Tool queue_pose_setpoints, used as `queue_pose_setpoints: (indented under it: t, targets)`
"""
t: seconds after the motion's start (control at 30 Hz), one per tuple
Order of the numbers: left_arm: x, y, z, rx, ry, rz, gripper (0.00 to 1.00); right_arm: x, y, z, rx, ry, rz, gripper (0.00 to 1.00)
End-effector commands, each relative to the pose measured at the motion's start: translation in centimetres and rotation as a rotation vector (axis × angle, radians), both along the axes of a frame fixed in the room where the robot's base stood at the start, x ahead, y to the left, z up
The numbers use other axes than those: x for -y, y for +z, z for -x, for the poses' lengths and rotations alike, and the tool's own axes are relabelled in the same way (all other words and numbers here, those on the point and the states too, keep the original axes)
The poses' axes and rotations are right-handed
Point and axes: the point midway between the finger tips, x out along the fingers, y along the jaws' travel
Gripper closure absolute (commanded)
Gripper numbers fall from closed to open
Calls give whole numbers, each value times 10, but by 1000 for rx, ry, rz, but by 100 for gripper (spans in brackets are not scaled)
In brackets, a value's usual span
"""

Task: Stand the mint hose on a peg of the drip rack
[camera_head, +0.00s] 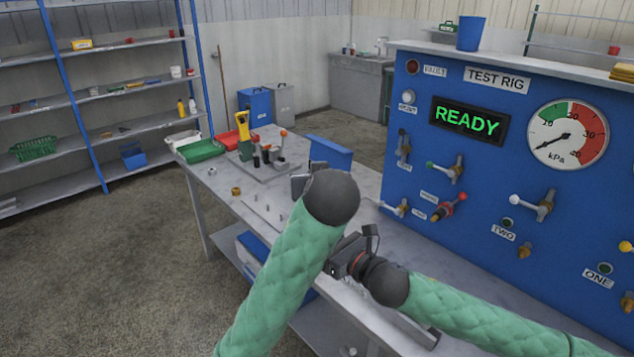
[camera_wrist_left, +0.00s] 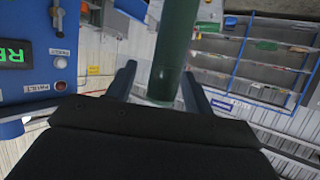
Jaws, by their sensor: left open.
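A dark green tube (camera_wrist_left: 175,45), which may be the mint hose in shade, stands between the two spread fingers of my left gripper (camera_wrist_left: 160,88) in the left wrist view. The fingers look apart from it. In the head view my left gripper (camera_head: 302,182) is over the bench, mostly hidden behind my wrist, and no mint hose shows there. Several short thin pegs (camera_head: 268,206) stand on the bench to its left, possibly the drip rack; my arm may hide more of it. My right gripper (camera_head: 347,256) is over the bench's front part; its jaw gap is unclear.
The blue test rig (camera_head: 470,190) with knobs, fittings and a gauge stands along the right of the bench (camera_head: 225,180). A stand with colored handles (camera_head: 265,160), a green tray (camera_head: 200,151) and a blue box (camera_head: 330,153) are farther back. A brass nut (camera_head: 236,190) lies near the left edge.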

Motion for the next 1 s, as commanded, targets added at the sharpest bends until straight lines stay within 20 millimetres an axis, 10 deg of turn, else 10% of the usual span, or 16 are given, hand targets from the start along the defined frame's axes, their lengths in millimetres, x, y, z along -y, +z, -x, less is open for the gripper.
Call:
queue_pose_setpoints:
  t: [0.37, 0.67, 0.7, 0.8, 1.0]
  targets:
    - [-1, -2, -5, -1, 1, 0, 48, 0, 0, 0, 0, 0, 0, 100]
    - [0, -2, -5, -1, 0, 0, 97, 0, 0, 0, 0, 0, 0, 100]
    - [0, -2, -5, 0, 0, 0, 97, 0, 0, 0, 0, 0, 0, 68]
    - [0, -2, -5, -1, 0, 0, 97, 0, 0, 0, 0, 0, 0, 49]
    - [0, -2, -5, 0, 0, 0, 97, 0, 0, 0, 0, 0, 0, 49]
